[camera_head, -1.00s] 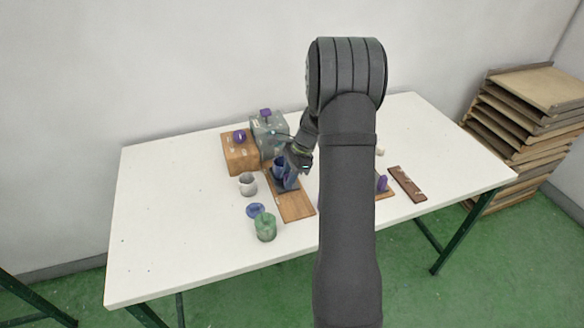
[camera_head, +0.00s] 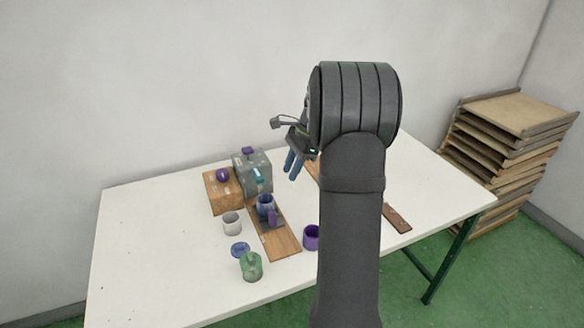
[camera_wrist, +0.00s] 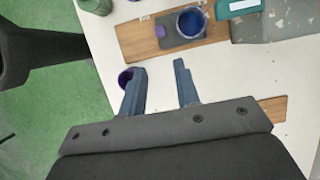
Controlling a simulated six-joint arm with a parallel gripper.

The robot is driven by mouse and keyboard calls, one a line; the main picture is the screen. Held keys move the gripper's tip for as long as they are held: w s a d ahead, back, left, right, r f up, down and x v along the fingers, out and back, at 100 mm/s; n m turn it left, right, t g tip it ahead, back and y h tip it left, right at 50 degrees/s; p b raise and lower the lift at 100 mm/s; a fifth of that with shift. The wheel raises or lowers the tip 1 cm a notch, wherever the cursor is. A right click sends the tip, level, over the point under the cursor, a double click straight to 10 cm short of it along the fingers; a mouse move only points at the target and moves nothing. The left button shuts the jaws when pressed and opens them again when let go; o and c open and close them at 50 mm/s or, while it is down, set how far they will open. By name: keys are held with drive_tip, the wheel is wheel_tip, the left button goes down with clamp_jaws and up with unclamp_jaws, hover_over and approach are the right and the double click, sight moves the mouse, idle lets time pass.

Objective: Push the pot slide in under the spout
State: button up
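The dark pot slide (camera_head: 260,222) lies on a wooden board (camera_head: 282,246) and carries a blue-purple pot (camera_head: 265,203) and a purple handle (camera_head: 272,218). The grey box (camera_head: 253,161) behind has a teal spout (camera_head: 259,176).
A white cup (camera_head: 231,223), blue disc (camera_head: 240,250), green jar (camera_head: 251,267) and purple cup (camera_head: 311,236) stand nearby. My arm hides part of the table's right side.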

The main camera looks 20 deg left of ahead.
drive_tip(key=shift+o, duration=1.4)
drive_tip(key=n+t, duration=0.6)
drive_tip(key=n, duration=1.2)
approach(272, 214)
drive_tip(key=x, duration=1.1)
drive_tip(key=shift+w+f, duration=0.1)
drive_tip(key=shift+f, duration=0.15)
clamp_jaws()
